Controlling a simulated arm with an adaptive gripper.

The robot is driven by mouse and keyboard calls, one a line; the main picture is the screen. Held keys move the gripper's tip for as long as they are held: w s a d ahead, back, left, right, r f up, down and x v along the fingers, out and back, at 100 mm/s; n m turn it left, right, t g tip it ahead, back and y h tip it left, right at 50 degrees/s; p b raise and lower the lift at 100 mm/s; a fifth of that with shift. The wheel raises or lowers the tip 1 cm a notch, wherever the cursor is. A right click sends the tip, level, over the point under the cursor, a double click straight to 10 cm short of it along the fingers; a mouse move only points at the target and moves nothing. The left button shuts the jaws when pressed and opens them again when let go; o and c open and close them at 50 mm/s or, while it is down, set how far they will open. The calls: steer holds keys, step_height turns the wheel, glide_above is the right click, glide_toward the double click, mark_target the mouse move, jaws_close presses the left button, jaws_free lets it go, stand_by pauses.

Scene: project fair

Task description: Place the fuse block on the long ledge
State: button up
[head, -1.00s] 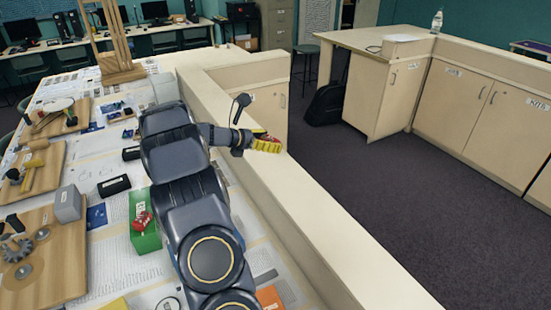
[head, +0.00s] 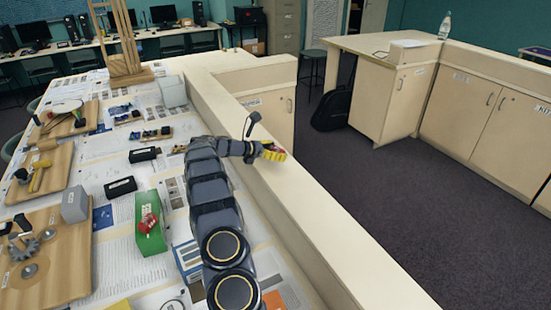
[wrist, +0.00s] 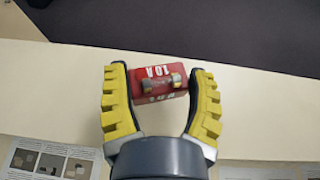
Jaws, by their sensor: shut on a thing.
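The fuse block (wrist: 160,85) is a red block marked 10A with a small fuse across its top. In the wrist view it sits between the yellow-padded fingers of my gripper (wrist: 160,78), which is shut on it. The long ledge (head: 330,215) is the cream top of the low wall running from the back to the front right. In the head view my gripper (head: 273,152) is over the ledge, mostly hiding the block. The ledge surface (wrist: 245,125) shows beneath it in the wrist view. I cannot tell whether the block touches it.
Left of the ledge, the paper-covered table holds a green box (head: 152,240) with a red item on it, black blocks (head: 121,187) and wooden boards (head: 60,270). The ledge is bare ahead of and behind my gripper. Dark carpet (head: 400,210) lies beyond its right edge.

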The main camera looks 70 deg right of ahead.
steer(key=shift+f, duration=1.3)
steer(key=shift+f, duration=0.15)
steer(key=o, duration=1.1)
steer(key=shift+c, duration=0.2)
